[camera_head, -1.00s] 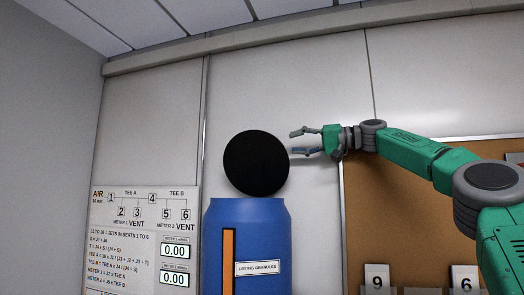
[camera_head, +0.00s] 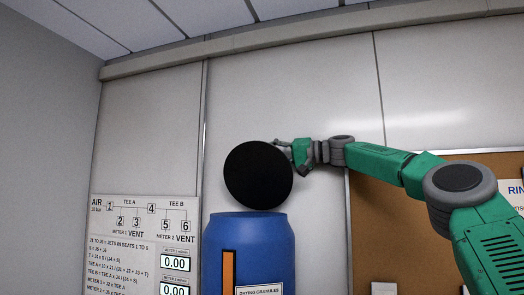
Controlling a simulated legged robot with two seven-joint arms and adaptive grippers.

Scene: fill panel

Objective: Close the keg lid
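The blue keg (camera_head: 265,249) stands in the lower middle of the head view, with an orange strip and a drying granules label on its front. Its round black lid (camera_head: 258,176) stands raised and tilted above the keg's top, so the keg is open. My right gripper (camera_head: 281,147) is at the lid's upper right edge, coming in from the right. Its fingers are partly hidden behind the lid, so I cannot tell whether they touch it or how far apart they are. My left gripper is not in view.
A white panel (camera_head: 115,235) with text, numbered diagram and meter displays is on the wall left of the keg. A brown board (camera_head: 400,240) is on the wall at the right, behind my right arm. The wall above the lid is clear.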

